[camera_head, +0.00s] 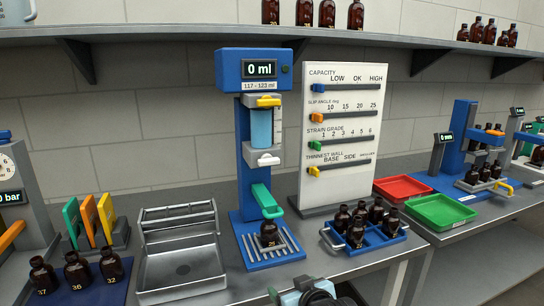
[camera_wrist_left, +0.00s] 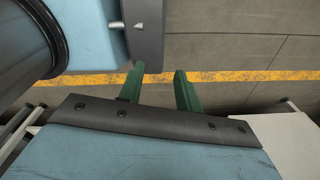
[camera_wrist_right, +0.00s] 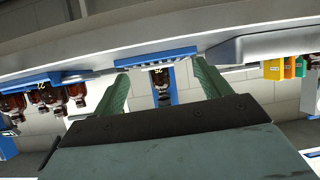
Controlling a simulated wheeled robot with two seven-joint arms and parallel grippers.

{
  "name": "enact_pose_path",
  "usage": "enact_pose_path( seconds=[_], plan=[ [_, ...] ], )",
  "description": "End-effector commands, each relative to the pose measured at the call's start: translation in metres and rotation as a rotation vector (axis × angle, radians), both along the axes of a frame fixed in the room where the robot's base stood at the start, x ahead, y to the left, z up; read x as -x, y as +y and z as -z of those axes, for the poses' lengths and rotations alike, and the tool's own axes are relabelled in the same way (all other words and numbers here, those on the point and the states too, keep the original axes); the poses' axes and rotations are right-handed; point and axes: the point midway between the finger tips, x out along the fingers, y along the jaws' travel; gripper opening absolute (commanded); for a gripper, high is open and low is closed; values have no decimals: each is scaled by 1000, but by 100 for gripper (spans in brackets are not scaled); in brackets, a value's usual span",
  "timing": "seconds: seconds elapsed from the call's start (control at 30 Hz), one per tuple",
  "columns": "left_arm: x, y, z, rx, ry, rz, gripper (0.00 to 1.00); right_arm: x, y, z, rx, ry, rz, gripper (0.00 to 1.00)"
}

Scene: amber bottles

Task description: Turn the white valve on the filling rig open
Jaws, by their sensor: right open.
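The blue filling rig (camera_head: 243,130) stands mid-bench with its display reading 0 ml. The white valve (camera_head: 267,160) sits below its blue cylinder (camera_head: 262,129). A yellow lever (camera_head: 268,101) is above the cylinder. My right gripper shows at the bottom edge of the head view, in front of the bench. In the right wrist view the right gripper (camera_wrist_right: 162,86) is open and empty. My left gripper (camera_wrist_left: 159,82) is open and empty over the floor.
A blue crate of bottles (camera_head: 370,240) is right of the rig, and a metal tray (camera_head: 180,265) is left. A white panel with sliders (camera_head: 342,130) stands behind. Red (camera_head: 402,187) and green (camera_head: 441,212) trays lie further right. A shelf (camera_head: 150,35) runs above.

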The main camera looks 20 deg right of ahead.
Motion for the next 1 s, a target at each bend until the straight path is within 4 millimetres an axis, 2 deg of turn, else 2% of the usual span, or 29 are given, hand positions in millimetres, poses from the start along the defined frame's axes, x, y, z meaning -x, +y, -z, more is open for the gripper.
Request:
enact_pose_path(
  seconds=[0.03,0.1,0.2,0.3,0.4,0.57,1.0],
  plan=[
    [-7,-3,-8,5,-11,-2,34,-10,-2,-63,-14,-101,11,76],
    [-13,-8,-11,11,-22,-3,34,-21,-6,-128,-29,-220,23,76],
    [-15,-14,-12,20,-26,-5,34,-36,-8,-192,-47,-360,37,76],
    [-14,-16,-12,22,-24,-6,34,-44,-9,-226,-58,-441,45,76],
    [-12,-16,-12,22,-21,-6,34,-49,-10,-241,-62,-479,48,76],
    [-7,-13,-11,18,-13,-5,34,-63,-9,-244,-62,-486,49,76],
    [-3,-9,-10,12,-7,-4,34,-135,-6,-244,-63,-485,48,76]
  ],
)
